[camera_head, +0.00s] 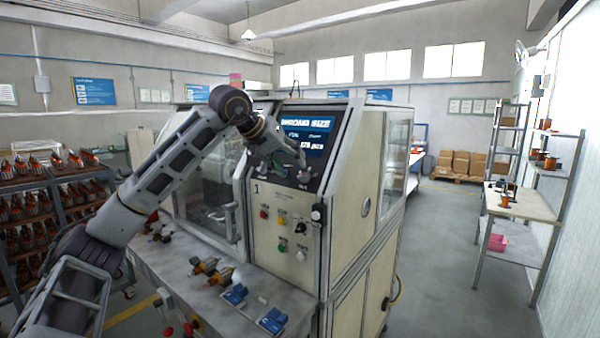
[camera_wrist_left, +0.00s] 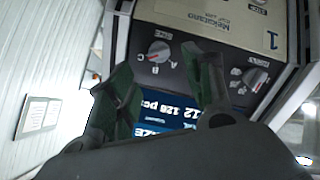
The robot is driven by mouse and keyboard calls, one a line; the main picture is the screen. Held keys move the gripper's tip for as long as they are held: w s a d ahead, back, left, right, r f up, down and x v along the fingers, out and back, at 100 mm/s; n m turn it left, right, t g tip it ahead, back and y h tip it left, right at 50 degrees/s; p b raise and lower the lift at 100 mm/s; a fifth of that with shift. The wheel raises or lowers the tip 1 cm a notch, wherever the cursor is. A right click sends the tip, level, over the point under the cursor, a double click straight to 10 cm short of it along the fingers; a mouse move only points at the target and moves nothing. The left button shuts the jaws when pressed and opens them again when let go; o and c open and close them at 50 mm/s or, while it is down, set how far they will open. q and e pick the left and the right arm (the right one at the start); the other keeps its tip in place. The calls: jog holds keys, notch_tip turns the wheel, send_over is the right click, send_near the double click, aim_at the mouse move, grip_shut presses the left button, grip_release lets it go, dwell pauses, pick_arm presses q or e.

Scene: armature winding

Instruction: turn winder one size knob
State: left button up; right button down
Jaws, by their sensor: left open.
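Winder one (camera_head: 268,207), marked 1, carries a dark panel with a lit screen (camera_head: 306,133) that reads "WRONG SIZE". Its size knob (camera_wrist_left: 159,52) is a round knob with a pale and red pointer, among the letters A, B and C in the upside-down left wrist view. In the head view the knob (camera_head: 303,177) is small below the screen. My left gripper (camera_head: 286,163) is open in front of the panel. In the left wrist view its fingers (camera_wrist_left: 163,65) stand apart, with the knob seen between them; contact cannot be told. My right gripper is out of view.
A second knob (camera_wrist_left: 257,79) sits on the same panel. Buttons and a black switch (camera_head: 299,228) are below. The front bench (camera_head: 205,292) holds orange armatures and blue blocks. A rack of armatures (camera_head: 45,205) stands left; the right aisle floor is clear.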

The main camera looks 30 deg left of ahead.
aim_at(300, 177)
pick_arm(q)
jog(key=shift+p+x, duration=0.4)
jog(key=shift+x, duration=2.85)
jog(key=c, duration=1)
